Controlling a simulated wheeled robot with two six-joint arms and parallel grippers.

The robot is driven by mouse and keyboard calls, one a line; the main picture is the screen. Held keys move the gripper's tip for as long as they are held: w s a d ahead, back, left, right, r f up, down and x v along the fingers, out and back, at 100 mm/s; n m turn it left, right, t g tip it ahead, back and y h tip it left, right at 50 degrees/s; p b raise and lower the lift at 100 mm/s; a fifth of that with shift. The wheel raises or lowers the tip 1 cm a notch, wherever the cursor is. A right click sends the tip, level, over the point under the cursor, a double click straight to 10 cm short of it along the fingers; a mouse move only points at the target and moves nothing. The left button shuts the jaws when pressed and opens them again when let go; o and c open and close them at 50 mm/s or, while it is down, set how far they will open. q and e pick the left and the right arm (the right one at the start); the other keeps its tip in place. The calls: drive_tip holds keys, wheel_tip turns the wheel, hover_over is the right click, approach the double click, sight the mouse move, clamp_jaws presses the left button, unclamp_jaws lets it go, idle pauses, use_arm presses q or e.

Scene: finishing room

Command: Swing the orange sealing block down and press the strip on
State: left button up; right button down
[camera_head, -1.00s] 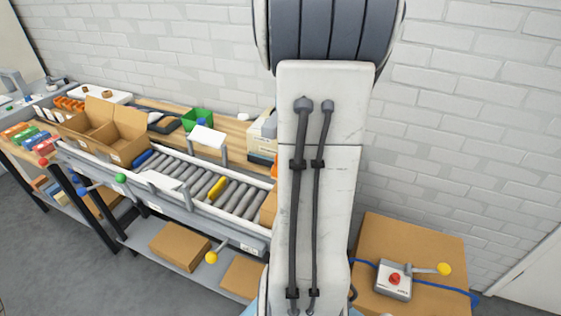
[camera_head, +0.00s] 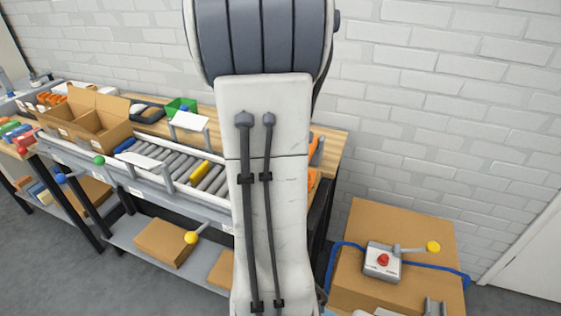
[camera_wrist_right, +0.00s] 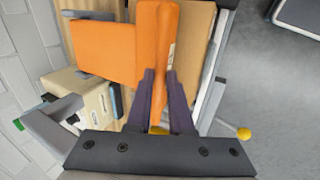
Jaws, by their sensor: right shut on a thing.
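The orange sealing block appears in the right wrist view as a flat orange plate (camera_wrist_right: 105,50) and an upright orange bar (camera_wrist_right: 155,45). My right gripper (camera_wrist_right: 160,85) has its dark purple fingers on either side of the bar and is shut on it. A cardboard box (camera_wrist_right: 195,35) lies just beside and beyond the bar. In the head view, a bit of orange (camera_head: 316,148) shows past the right edge of my arm, which hides the gripper and most of the block. I cannot make out the strip. My left gripper is in neither current view.
A roller conveyor (camera_head: 180,160) with a yellow piece (camera_head: 199,171) runs left of my arm. An open carton (camera_head: 95,120) and green bin (camera_head: 180,106) stand behind it. A control box with a red button (camera_head: 383,259) sits on a large cardboard box (camera_head: 400,222) at right.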

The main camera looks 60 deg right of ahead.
drive_tip(key=shift+a+f, duration=0.35)
drive_tip(key=c, duration=0.8)
unclamp_jaws()
drive_tip(key=shift+a, duration=0.1)
drive_tip(key=shift+w+r, duration=0.1)
drive_tip(key=shift+r, duration=0.1)
drive_tip(key=p+v, duration=0.1)
drive_tip(key=v, duration=0.9)
drive_tip(key=shift+r, duration=0.2)
